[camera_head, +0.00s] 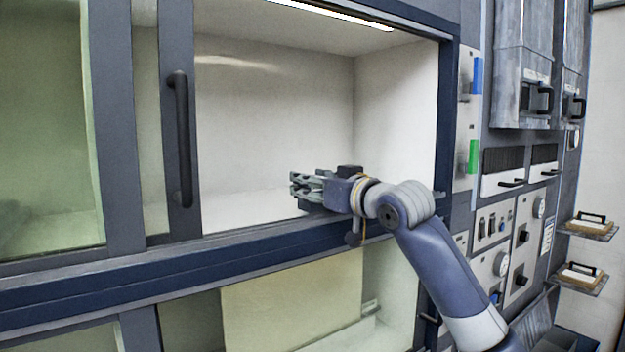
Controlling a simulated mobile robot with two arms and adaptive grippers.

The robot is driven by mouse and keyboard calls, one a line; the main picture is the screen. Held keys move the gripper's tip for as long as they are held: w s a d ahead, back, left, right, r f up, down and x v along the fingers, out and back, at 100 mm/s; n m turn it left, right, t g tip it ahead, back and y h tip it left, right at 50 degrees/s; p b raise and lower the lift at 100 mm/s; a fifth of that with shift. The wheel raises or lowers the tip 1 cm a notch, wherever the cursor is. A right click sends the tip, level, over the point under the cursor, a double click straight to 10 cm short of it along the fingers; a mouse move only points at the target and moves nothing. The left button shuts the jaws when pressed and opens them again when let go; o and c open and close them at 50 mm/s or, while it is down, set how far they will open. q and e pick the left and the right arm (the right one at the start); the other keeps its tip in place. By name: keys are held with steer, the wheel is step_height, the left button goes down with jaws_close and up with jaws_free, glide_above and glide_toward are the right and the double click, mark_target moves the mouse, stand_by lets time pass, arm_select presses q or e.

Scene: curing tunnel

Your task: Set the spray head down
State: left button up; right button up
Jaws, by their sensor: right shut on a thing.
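My right gripper (306,188) is at the opening of the white-lined chamber (275,125), just above its dark blue sill (250,247). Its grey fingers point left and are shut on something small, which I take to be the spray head. The fingers hide most of it, so its shape cannot be made out. I cannot tell whether it touches the chamber floor or sill. My left gripper is not in view.
A framed sliding door with a black handle (181,140) stands left of the opening. The chamber interior looks empty. A control panel (494,232) with dials and switches is at the right, and small shelves with handled blocks (590,226) are beyond it.

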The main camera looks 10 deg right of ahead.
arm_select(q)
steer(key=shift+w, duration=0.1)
arm_select(e)
steer(key=shift+r, duration=0.1)
steer(key=shift+f, duration=0.2)
steer(key=o, duration=1.3)
steer(key=shift+a, duration=0.1)
steer(key=shift+c, duration=0.2)
steer(key=shift+o, duration=0.5)
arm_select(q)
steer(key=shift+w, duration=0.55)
